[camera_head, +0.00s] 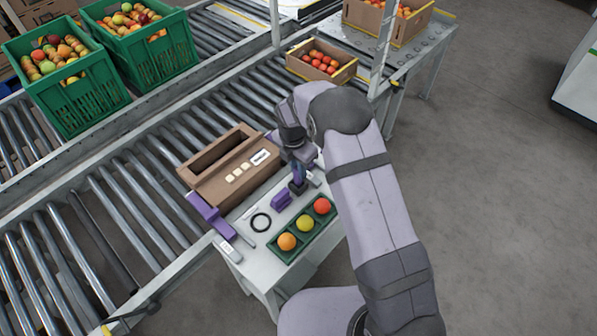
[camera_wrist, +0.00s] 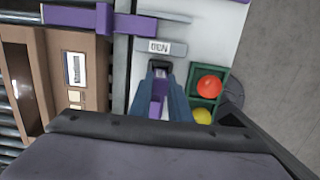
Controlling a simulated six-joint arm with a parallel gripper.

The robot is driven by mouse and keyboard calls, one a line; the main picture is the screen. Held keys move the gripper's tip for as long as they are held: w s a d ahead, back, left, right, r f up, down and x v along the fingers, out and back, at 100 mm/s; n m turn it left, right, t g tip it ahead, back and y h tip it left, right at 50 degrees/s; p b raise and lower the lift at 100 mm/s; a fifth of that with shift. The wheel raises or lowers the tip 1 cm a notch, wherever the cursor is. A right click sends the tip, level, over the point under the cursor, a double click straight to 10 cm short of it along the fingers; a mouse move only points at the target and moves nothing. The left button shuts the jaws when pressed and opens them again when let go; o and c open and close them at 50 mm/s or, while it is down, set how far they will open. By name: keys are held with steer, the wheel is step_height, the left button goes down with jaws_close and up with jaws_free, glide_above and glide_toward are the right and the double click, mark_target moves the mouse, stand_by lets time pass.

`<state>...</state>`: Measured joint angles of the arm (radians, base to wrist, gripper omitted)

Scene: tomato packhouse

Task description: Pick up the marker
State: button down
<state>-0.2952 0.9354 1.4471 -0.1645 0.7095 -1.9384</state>
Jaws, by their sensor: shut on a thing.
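My gripper (camera_head: 298,181) is low over the right part of the small white table, between the brown carton and the green tray. In the wrist view its blue fingers (camera_wrist: 160,100) are closed around a narrow dark and purple thing, which I take to be the marker (camera_wrist: 159,88). The fingers hide most of it. I cannot tell whether its lower end touches the table or a holder.
A green tray (camera_head: 277,250) with an orange, a yellow and a red fruit is close in front. The brown carton (camera_head: 207,188) stands behind, along the roller conveyor (camera_head: 130,180).

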step_height(320, 180, up, 9)
steer(key=shift+b, duration=0.4)
steer(key=shift+r, duration=0.15)
steer(key=shift+r+p, duration=2.35)
steer(key=shift+p, duration=0.1)
